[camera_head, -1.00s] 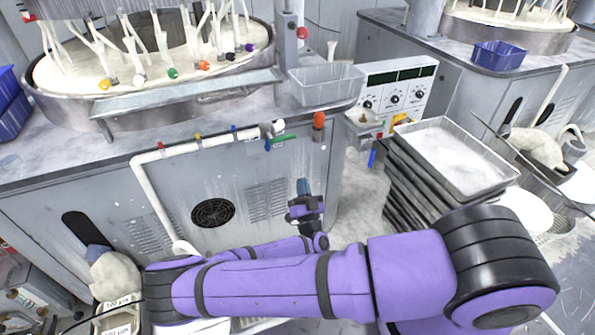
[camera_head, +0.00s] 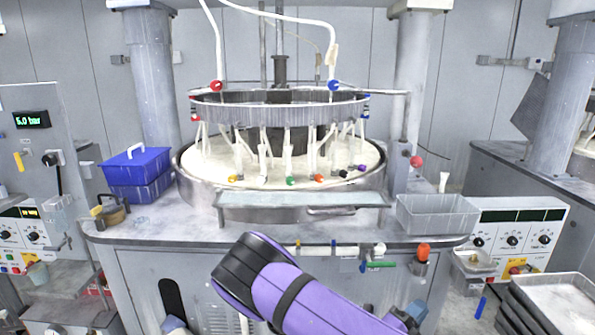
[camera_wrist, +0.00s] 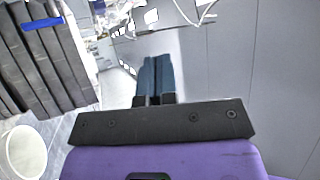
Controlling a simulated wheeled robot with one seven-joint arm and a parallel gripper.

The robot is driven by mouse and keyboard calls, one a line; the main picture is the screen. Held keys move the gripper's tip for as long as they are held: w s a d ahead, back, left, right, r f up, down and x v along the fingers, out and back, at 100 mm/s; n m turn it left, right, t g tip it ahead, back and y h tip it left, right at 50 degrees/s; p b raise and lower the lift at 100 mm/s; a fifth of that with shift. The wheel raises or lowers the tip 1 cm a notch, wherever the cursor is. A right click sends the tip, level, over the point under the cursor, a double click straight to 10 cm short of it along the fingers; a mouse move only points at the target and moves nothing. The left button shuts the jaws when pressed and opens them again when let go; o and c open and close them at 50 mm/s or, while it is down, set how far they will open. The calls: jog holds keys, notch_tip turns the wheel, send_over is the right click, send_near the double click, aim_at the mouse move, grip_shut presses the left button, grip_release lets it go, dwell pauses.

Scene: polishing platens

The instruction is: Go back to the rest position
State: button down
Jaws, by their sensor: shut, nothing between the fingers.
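My gripper (camera_wrist: 155,78) shows in the wrist view with its two blue fingers together and nothing between them. In the head view its blue fingertips (camera_head: 417,310) are at the bottom right of centre, in front of the machine's cabinet. My purple arm reaches across the bottom of the head view. It hides part of the cabinet front. The task names no other object.
A polishing machine with a round platen (camera_head: 195,160) stands ahead on a grey counter. A blue bin (camera_head: 135,170) and a clear tray (camera_head: 438,215) sit on the counter. Stacked dark trays (camera_head: 520,312) stand at lower right, also beside the gripper in the wrist view (camera_wrist: 50,60).

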jog(key=s+r+n+g+y, duration=0.2)
jog(key=s+r+n+y, duration=0.4)
jog(key=r, duration=0.6)
jog(key=s+r+n+g+y, duration=0.2)
jog(key=s+r+n+y, duration=0.5)
jog(key=s+r+n, duration=0.3)
jog(key=s+r+n+g+y, duration=0.3)
jog(key=s+r+n+y, duration=0.3)
jog(key=r, duration=0.9)
jog(key=shift+s+d+r+n+y, duration=0.15)
jog(key=shift+s+r+n+y, duration=0.25)
jog(key=shift+s+n, duration=1.35)
jog(key=c, duration=1.8)
grip_release()
jog(key=shift+w+n, duration=0.65)
jog(key=shift+w, duration=0.05)
jog(key=shift+c, duration=0.2)
